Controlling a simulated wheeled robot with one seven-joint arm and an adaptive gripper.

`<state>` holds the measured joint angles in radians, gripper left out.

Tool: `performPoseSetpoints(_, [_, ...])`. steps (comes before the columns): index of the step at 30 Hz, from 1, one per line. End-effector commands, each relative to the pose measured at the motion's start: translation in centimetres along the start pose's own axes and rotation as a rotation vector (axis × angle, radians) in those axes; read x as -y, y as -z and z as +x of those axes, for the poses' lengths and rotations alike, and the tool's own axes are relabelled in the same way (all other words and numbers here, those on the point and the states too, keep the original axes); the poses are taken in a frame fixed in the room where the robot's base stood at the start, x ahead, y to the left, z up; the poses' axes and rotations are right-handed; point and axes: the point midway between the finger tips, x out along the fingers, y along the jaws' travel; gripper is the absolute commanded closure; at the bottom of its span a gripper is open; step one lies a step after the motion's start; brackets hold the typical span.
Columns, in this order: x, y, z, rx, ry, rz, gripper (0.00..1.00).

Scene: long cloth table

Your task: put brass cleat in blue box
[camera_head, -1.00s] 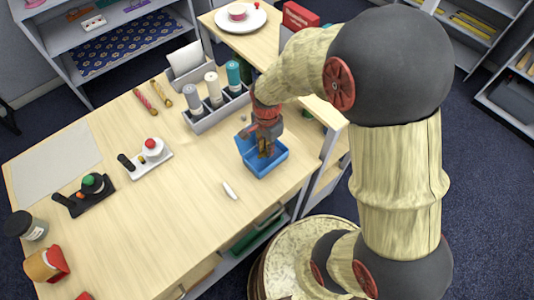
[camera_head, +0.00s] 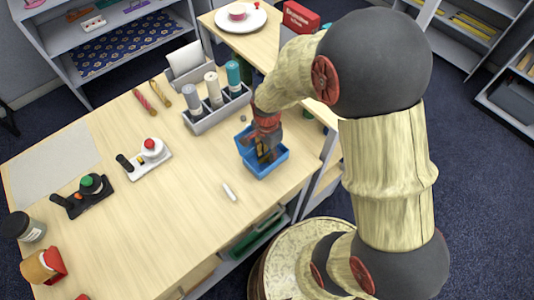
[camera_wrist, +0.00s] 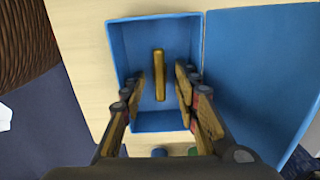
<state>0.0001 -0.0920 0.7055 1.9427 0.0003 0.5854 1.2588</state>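The blue box (camera_head: 272,170) stands open near the table's right edge. In the wrist view, the inside of the blue box (camera_wrist: 133,40) lies below my gripper, with its lid (camera_wrist: 250,75) folded open to the right. The brass cleat (camera_wrist: 158,75), a narrow gold bar, is inside the box outline, between my fingers, with a gap on each side. It looks to be lying on the box floor. My gripper (camera_wrist: 160,82) is open and points down into the box; it shows in the head view too (camera_head: 266,155). The head view does not show the cleat clearly.
A grey organiser (camera_head: 215,112) with several bottles stands just behind the box. A joystick panel (camera_head: 147,156) and a black controller (camera_head: 85,194) sit to the left. The front middle of the table is clear.

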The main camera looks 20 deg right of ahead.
Motion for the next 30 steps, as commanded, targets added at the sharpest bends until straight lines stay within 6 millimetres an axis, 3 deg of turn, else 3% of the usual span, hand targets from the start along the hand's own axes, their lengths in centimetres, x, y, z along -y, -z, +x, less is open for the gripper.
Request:
performPoseSetpoints(7, [0.0,0.0,-0.1,0.0,0.0,0.0,0.69])
performPoseSetpoints(11, [0.1,0.0,-1.2,-0.001,0.003,0.0,0.69])
performPoseSetpoints(24, [0.1,0.0,-9.6,-0.001,0.004,0.0,0.69])
performPoseSetpoints(30, [0.0,0.0,-11.8,0.0,0.001,0.0,0.69])
